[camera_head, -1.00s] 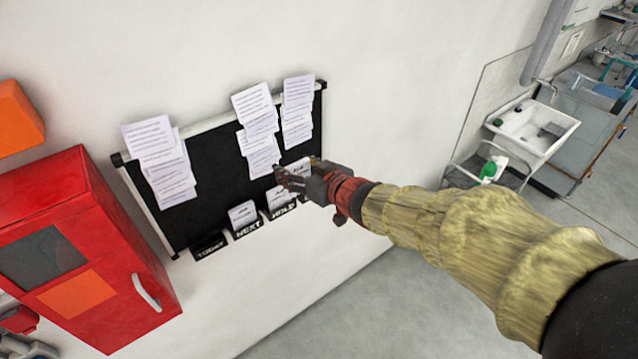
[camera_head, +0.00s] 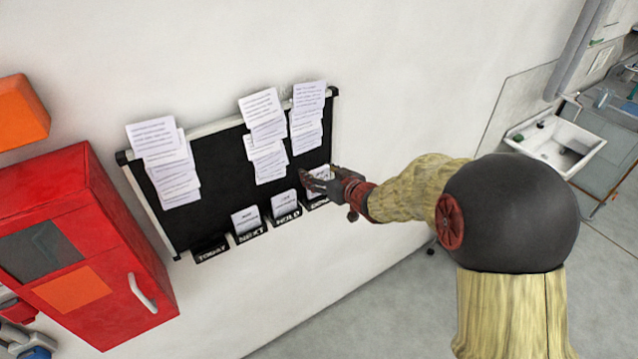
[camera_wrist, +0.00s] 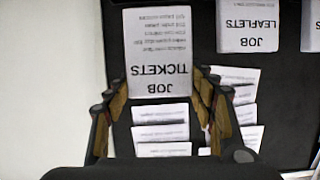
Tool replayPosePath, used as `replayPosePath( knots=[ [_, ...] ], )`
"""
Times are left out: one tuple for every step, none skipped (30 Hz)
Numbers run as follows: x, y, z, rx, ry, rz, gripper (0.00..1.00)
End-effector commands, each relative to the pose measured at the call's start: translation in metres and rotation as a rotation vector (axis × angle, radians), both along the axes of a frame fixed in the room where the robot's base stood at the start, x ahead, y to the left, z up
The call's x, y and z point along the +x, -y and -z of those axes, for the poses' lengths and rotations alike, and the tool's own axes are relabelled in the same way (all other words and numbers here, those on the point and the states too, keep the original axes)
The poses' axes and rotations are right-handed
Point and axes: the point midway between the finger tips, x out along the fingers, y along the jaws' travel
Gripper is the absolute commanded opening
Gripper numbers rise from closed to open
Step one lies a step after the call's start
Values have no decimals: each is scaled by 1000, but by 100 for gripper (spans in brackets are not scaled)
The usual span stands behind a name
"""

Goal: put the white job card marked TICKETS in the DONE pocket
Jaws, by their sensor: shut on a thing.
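The white job card marked TICKETS (camera_wrist: 160,55) shows upside down in the wrist view, its lettered face toward the camera. In the head view the card (camera_head: 321,172) is partly hidden by my gripper (camera_head: 312,182). My gripper is shut on the card, with its fingers on both sides in the wrist view (camera_wrist: 160,105). The black DONE pocket (camera_head: 319,204) is at the right end of the pocket row, just below the gripper and partly covered. I cannot tell whether the card's lower edge is inside the pocket or in front of it.
The HOLD pocket (camera_head: 289,219) and NEXT pocket (camera_head: 251,235) each hold a white card. The TODAY pocket (camera_head: 211,254) looks empty. White sheets (camera_head: 266,140) hang on the black board (camera_head: 219,165). A red cabinet (camera_head: 90,240) stands out at left; bare wall lies right.

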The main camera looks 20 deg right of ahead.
Motion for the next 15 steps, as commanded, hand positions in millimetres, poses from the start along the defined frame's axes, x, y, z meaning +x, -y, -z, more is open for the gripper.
replayPosePath(
  knots=[
    [3, 1, 5, 1, -1, 0, 30],
    [5, 2, 6, 1, -1, 0, 30],
    [6, 2, 8, 1, -1, 0, 30],
    [7, 3, 9, 1, -1, 0, 30],
    [7, 3, 10, 1, -1, 0, 30],
    [9, 4, 12, 1, -1, 0, 30],
    [10, 4, 14, 1, -1, 0, 30],
    [12, 5, 16, 1, -1, 0, 30],
    [15, 6, 20, 0, -1, 1, 30],
    [15, 6, 25, 0, -2, 0, 30],
    [14, 6, 30, 1, -3, 0, 30],
    [14, 6, 37, 1, -4, 0, 30],
    [14, 6, 42, 1, -4, 0, 30],
    [14, 6, 45, 0, -2, 0, 30],
    [14, 6, 47, 1, -1, 0, 30]
  ],
)
